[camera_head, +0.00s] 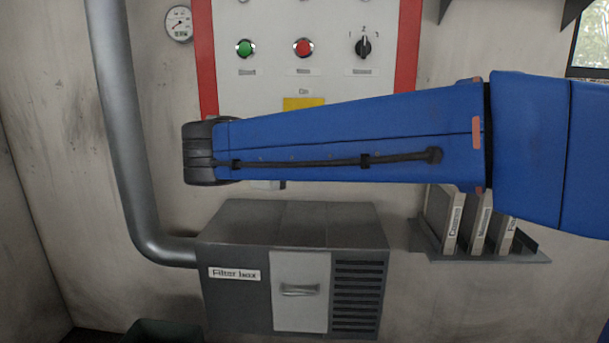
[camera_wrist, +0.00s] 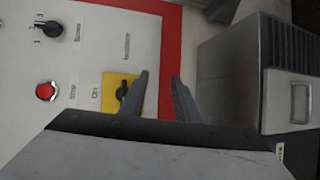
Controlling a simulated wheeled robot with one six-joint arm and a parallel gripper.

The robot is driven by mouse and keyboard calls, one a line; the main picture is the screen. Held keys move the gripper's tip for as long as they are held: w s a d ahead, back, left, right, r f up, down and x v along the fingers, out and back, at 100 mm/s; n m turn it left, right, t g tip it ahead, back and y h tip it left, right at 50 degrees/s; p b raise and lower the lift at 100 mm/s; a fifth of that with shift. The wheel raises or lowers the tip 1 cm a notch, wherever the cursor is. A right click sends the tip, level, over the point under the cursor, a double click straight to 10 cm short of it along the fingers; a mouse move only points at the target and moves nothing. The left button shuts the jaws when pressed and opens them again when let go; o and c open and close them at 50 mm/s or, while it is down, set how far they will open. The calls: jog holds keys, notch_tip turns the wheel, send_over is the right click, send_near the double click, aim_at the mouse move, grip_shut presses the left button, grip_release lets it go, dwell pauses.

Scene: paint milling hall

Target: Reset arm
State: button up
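My blue arm stretches across the head view from the right, in front of the control panel (camera_head: 350,75). Its wrist end is at the left, and my gripper is mostly hidden behind the arm there. In the wrist view my gripper (camera_wrist: 160,85) shows two dark fingers set apart, with nothing between them. The panel's red border and white face (camera_wrist: 90,60) lie beyond the fingers. A yellow plate with a black switch (camera_wrist: 122,92) is just left of the left finger, partly covered by it. I cannot tell whether they touch.
The panel has a green button (camera_head: 245,48), a red button (camera_head: 303,47) and a black rotary knob (camera_head: 363,46). A grey filter box (camera_head: 235,295) sits below the arm. A pipe (camera_head: 115,110) and gauge (camera_head: 179,23) are at left. A shelf with binders (camera_head: 455,225) is at right.

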jog(key=s+d+f+m+g+y, duration=0.1)
jog(key=s+d+f+g, duration=0.15)
jog(key=d+f, duration=0.4)
jog(key=s+d+f+m+g, duration=0.2)
jog(key=s+d+f, duration=0.1)
jog(key=d, duration=0.7)
jog(key=s+d+f+m+g+y, duration=0.1)
jog(key=s+d+f+g, duration=0.1)
jog(key=d+f, duration=0.45)
jog(key=s+d+f+m+g+y, duration=0.1)
jog(key=s+d+f+m+y, duration=0.2)
jog(key=s+f, duration=0.4)
jog(key=s+d+f+m+g+y, duration=0.1)
jog(key=s+d+f+m+y, duration=0.2)
jog(key=s+d+f+m, duration=0.2)
jog(key=s+f, duration=0.3)
jog(key=s, duration=0.4)
jog(key=shift+s, duration=0.2)
jog(key=shift+d+r, duration=0.1)
